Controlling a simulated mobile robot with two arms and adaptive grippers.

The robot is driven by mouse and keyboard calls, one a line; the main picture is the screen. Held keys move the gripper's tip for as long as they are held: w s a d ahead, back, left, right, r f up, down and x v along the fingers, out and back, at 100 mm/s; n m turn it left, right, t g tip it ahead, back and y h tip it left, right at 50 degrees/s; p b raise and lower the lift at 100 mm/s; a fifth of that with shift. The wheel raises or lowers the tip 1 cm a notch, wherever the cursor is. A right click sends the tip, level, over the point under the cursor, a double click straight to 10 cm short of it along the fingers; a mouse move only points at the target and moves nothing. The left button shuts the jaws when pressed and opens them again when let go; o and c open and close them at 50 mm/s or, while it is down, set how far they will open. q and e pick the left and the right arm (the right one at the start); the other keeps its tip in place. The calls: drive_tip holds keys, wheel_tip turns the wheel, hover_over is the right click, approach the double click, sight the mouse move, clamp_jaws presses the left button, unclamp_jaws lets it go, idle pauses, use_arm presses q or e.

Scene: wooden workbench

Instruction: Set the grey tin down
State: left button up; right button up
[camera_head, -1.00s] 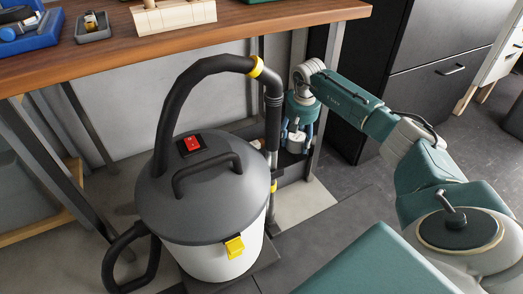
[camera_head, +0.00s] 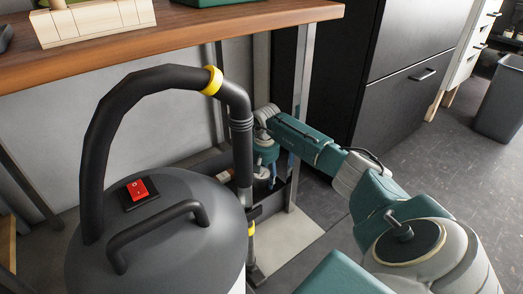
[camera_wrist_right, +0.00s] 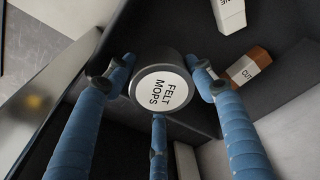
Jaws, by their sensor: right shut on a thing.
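The grey tin (camera_wrist_right: 163,108) has a white round label reading "FELT MOPS" facing the right wrist camera. My right gripper (camera_wrist_right: 160,68) is shut around it, with blue fingers on its left and right sides and a third finger at the near side. In the head view my right gripper (camera_head: 265,172) points down under the workbench, beyond the vacuum hose. It shows small there, and the tin is hard to make out between the fingers. The tin is over or inside a dark bin (camera_wrist_right: 275,25); whether it touches the bottom, I cannot tell. My left gripper is not in view.
A brown-and-white box marked "CUT" (camera_wrist_right: 247,67) and a white box (camera_wrist_right: 229,14) lie in the dark bin beside the tin. A vacuum cleaner (camera_head: 180,240) stands near, its hose arching left of my arm. The workbench (camera_head: 170,45) is above; a dark cabinet (camera_head: 400,70) stands right.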

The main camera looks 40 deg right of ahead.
sight(263, 176)
drive_tip(key=shift+f+b, duration=1.9)
drive_tip(key=shift+f, duration=1.45)
drive_tip(key=o, duration=0.9)
drive_tip(key=shift+r, duration=0.1)
drive_tip(key=r+p, duration=0.2)
drive_tip(key=r, duration=0.1)
drive_tip(key=s+r+p, duration=0.1)
drive_tip(key=r+p, duration=0.2)
drive_tip(key=r, duration=0.1)
drive_tip(key=r+p, duration=0.3)
drive_tip(key=r, duration=0.1)
drive_tip(key=shift+s+a+r, duration=0.15)
drive_tip(key=shift+a, duration=0.2)
drive_tip(key=shift+r, duration=0.4)
drive_tip(key=shift+s+a, duration=0.1)
